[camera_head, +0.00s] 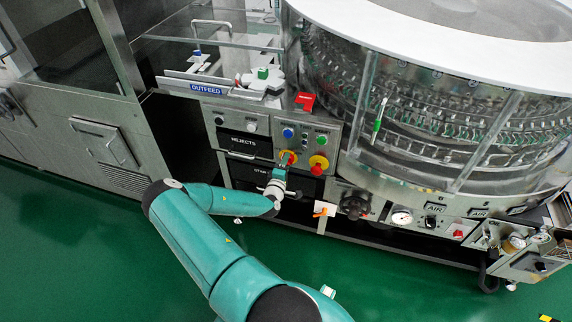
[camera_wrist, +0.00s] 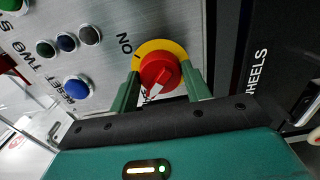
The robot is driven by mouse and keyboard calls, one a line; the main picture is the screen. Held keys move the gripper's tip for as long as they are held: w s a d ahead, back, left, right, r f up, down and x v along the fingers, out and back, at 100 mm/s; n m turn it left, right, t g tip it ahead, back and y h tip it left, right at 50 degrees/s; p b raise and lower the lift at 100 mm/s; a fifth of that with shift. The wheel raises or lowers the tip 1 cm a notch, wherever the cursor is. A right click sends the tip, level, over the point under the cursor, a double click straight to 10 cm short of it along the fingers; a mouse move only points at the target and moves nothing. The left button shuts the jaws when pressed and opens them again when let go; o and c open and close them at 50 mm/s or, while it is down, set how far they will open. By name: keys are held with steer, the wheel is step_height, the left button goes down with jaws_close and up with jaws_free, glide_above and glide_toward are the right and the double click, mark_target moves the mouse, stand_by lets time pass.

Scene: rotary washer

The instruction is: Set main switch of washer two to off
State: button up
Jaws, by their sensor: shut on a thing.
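The main switch is a red rotary knob on a yellow ring (camera_wrist: 160,68), set in the grey washer panel. The word ON is printed beside it, and "TWO" shows on the panel in the wrist view. My gripper (camera_wrist: 160,78) has its two green fingers on either side of the red knob, closed on it. In the head view my gripper (camera_head: 284,168) reaches the left of two red-and-yellow switches (camera_head: 290,156) and partly covers it. The lower edge of the knob is partly hidden, and any OFF mark is not visible.
A second red-and-yellow switch (camera_head: 318,165) sits close on the right. Blue and green buttons (camera_head: 288,133) are above. The wrist view shows several buttons (camera_wrist: 77,87) at left and a dark panel marked WHEELS (camera_wrist: 262,70) at right. The green floor (camera_head: 80,250) is open at left.

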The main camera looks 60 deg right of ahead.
stand_by(0.4)
steer(key=o, duration=0.9)
steer(key=shift+o, duration=0.2)
steer(key=s+a, duration=0.2)
steer(key=a, duration=1.1)
steer(key=shift+a, duration=0.35)
